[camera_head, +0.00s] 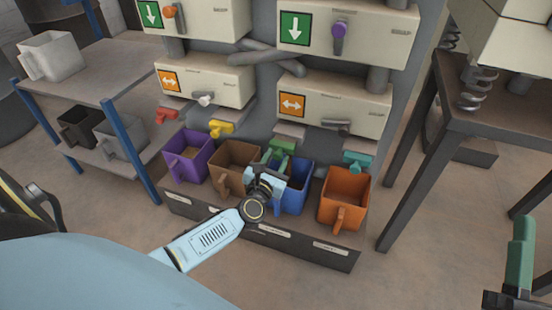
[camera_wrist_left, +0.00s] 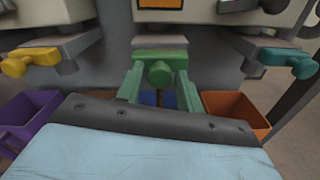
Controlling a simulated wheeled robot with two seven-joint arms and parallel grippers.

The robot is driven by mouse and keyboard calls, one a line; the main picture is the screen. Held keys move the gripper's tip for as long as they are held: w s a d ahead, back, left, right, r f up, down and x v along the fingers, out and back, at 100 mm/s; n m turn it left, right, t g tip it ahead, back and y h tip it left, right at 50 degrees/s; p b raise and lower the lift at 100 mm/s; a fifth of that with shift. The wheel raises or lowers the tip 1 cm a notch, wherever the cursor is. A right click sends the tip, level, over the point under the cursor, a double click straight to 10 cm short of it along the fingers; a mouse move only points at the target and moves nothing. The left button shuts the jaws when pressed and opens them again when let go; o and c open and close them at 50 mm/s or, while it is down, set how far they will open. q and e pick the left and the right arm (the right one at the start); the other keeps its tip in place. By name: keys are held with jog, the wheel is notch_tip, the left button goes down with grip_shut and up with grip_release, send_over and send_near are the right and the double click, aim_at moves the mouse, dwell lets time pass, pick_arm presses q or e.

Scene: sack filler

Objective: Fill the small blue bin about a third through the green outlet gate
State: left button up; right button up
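The small blue bin (camera_head: 297,195) stands in the low rack below the green outlet gate (camera_head: 282,146), between a brown and an orange bin. My left gripper (camera_head: 270,163) is above and in front of it, at the gate. In the left wrist view, the green gate's knob (camera_wrist_left: 160,72) lies between my two green fingers, with gaps at both sides, so the gripper is open. A strip of the blue bin shows below the knob beside a brownish patch; its fill level is hidden. My right gripper (camera_head: 520,262) is at the lower right, away from the rack; its opening is unclear.
Purple (camera_head: 188,158), brown (camera_head: 233,168) and orange (camera_head: 345,198) bins share the rack. Red (camera_head: 166,115), yellow (camera_head: 221,128) and teal (camera_head: 357,161) gates hang above. A blue-legged shelf (camera_head: 95,75) stands left, a dark table (camera_head: 495,95) right. Floor in front is clear.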

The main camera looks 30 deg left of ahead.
pick_arm(q)
jog(key=shift+o, duration=1)
jog(key=shift+s, duration=0.15)
jog(key=shift+p+v, duration=0.4)
jog(key=shift+v, duration=0.8)
jog(key=p+v, duration=0.2)
jog(key=v, duration=0.8)
jog(key=shift+s, duration=0.4)
pick_arm(e)
notch_tip(320, 180, down, 9)
jog(key=w+d+g+h, duration=0.1)
jog(key=w+g+h, duration=0.1)
jog(key=g, duration=0.4)
pick_arm(q)
jog(key=shift+d, duration=0.1)
pick_arm(e)
jog(key=shift+r, duration=0.1)
pick_arm(q)
grip_shut()
